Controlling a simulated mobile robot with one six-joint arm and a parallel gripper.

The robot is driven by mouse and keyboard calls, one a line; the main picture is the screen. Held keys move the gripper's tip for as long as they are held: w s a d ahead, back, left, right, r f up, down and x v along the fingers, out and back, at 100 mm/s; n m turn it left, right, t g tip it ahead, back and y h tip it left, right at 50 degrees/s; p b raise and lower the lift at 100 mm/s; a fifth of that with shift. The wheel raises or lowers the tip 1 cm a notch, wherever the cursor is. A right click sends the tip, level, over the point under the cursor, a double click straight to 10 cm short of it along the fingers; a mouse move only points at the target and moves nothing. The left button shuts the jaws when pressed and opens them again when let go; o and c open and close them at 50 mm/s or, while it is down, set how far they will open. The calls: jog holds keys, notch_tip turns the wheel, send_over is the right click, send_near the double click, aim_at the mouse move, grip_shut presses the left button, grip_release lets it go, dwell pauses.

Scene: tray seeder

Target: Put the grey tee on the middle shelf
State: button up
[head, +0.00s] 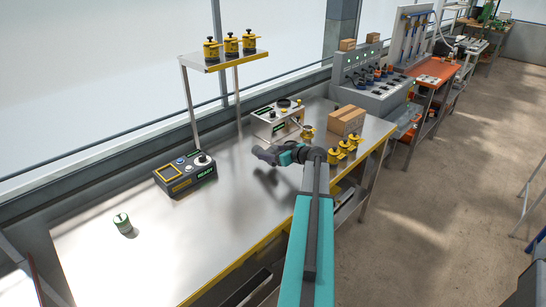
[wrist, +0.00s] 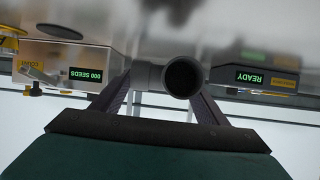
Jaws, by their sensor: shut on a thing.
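My gripper (wrist: 160,98) is shut on the grey tee (wrist: 148,76), which sits between the two fingertips in the wrist view. One round, dark open end of the tee faces the camera. A raised shelf (head: 222,61) with a yellow front edge stands on posts at the back left and bears three yellow-and-black pots. Which shelf is the middle one I cannot tell.
A control box reading READY (head: 186,174) and a seed counter box (head: 277,122) stand on the bench (head: 160,235). A green-and-white cylinder (head: 122,222) stands at the left. A cardboard box (head: 346,120) and several yellow pots (head: 345,147) are at the right.

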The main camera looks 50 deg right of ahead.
jog(key=shift+w+d, duration=0.1)
dwell(0.3)
jog(key=shift+w+d, duration=0.25)
jog(key=shift+w, duration=0.1)
jog(key=shift+f+p, duration=0.95)
jog(key=shift+f, duration=0.9)
jog(key=shift+f, duration=0.1)
jog(key=o, duration=1.1)
jog(key=b+v, duration=0.3)
jog(key=v, duration=0.9)
